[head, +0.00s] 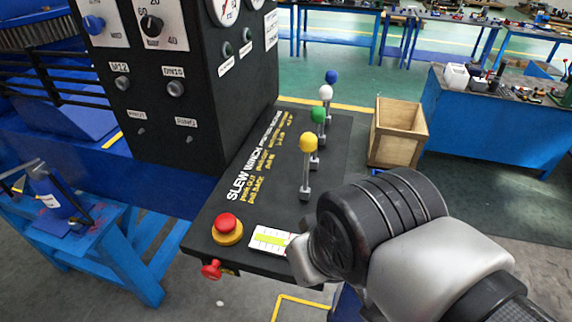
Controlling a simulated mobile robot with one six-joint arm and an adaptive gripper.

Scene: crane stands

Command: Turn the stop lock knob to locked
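A red knob (211,269) sticks out of the front edge of the black console (200,237), at its left corner. I take it for the stop lock knob, but no readable label shows which way it is set. Above it, on the console top, a red mushroom button (228,221) sits on a yellow base. My arm comes in from the lower right, and its wrist is close to the right of a white and yellow-green label (268,239). My gripper fingers do not show; the wrist hides what is behind it.
Levers with yellow (308,142), green (318,115), white (326,92) and blue (332,76) balls stand on the console. A tall black panel (190,130) with dials rises behind left. A blue bench (98,235) stands left. A wooden crate (398,148) sits behind right.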

